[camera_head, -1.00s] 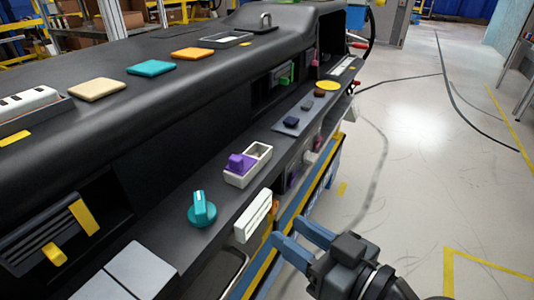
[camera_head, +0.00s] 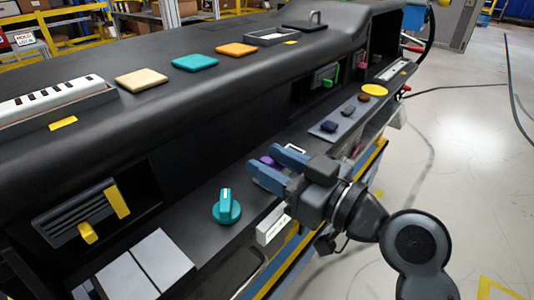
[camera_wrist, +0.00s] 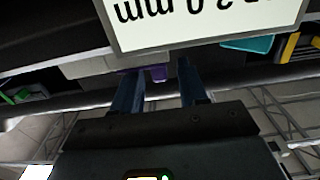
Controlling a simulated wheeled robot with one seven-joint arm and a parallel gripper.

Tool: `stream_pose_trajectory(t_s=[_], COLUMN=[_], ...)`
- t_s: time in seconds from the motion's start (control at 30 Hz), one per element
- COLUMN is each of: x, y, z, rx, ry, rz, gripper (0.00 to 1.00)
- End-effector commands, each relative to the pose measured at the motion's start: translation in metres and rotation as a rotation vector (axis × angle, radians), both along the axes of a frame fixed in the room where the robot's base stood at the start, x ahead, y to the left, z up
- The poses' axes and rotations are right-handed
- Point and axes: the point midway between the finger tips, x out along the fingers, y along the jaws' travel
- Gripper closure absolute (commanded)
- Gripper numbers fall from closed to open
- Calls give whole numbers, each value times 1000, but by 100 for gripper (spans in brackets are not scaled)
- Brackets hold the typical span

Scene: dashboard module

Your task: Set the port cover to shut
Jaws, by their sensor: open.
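No part is clearly marked as the port cover, and I cannot tell which one it is. My gripper (camera_head: 267,164) is open, with its two blue fingers over the front ledge of the dashboard. They largely hide the white-framed box and its purple piece (camera_head: 268,161). In the wrist view the purple piece (camera_wrist: 157,74) shows beyond and between the fingertips. Contact cannot be told. A white plate with dark markings (camera_wrist: 205,22) fills the top of the wrist view, and a white plate (camera_head: 272,225) sits on the front edge in the head view.
A teal knob (camera_head: 227,207) stands left of my gripper. A grey panel with dark buttons (camera_head: 338,131) and a yellow disc (camera_head: 374,90) lie farther along the ledge. A vent with yellow tabs (camera_head: 82,213) is at left. Open floor (camera_head: 465,140) lies right.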

Motion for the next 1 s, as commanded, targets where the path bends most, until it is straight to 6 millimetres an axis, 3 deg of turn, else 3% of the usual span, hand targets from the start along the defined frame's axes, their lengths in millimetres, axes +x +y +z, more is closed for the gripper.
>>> stream_pose_trajectory(t_s=[0.47, 0.9, 1.0], x=[9, 9, 9], y=[11, 11, 11], z=[0, 0, 0], rx=[-1, 0, 0], ry=[-1, 0, 0], rz=[-2, -2, -2], gripper=[58, 100, 100])
